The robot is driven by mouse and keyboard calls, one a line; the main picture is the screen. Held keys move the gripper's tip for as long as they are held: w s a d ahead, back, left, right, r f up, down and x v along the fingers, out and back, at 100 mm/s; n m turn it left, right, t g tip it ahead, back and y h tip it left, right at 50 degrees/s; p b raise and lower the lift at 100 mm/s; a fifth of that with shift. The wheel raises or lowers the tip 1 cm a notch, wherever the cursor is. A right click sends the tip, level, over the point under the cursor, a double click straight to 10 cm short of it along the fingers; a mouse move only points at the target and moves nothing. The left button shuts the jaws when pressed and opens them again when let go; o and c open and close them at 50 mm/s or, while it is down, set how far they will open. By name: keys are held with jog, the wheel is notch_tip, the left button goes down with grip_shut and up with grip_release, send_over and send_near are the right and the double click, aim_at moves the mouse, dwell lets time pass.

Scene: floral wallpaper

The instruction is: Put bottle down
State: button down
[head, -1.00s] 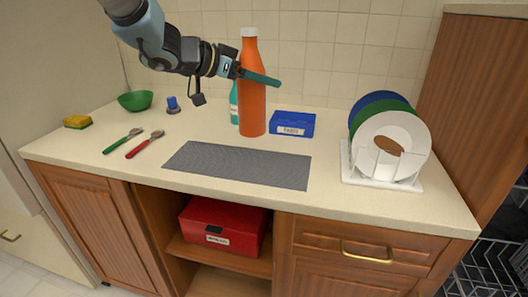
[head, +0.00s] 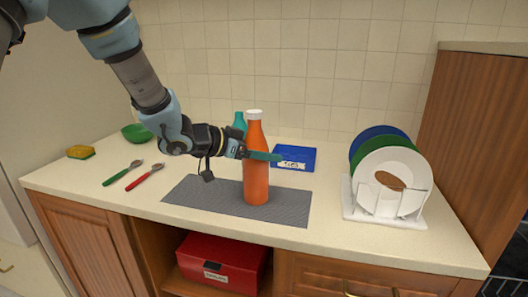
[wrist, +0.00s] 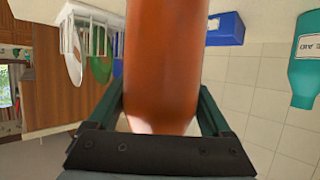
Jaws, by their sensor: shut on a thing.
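The orange bottle (head: 256,180) with a white cap is upright over the grey mat (head: 215,200) on the counter, near the mat's right half. Its base appears at the mat's surface; whether it touches I cannot tell. My gripper (head: 262,156) comes from the left and is shut around the bottle's upper body. In the wrist view the orange bottle (wrist: 163,60) fills the space between my two fingers.
A teal bottle (head: 239,122) stands behind the orange one. A blue box (head: 294,158) and a dish rack (head: 385,212) with plates are to the right. A green spoon (head: 122,174), a red spoon (head: 144,177), a green bowl (head: 137,133) and a sponge (head: 80,152) are left.

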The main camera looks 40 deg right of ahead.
grip_release()
jog(key=b+v, duration=0.1)
jog(key=v, duration=1.1)
jog(key=shift+b, duration=0.3)
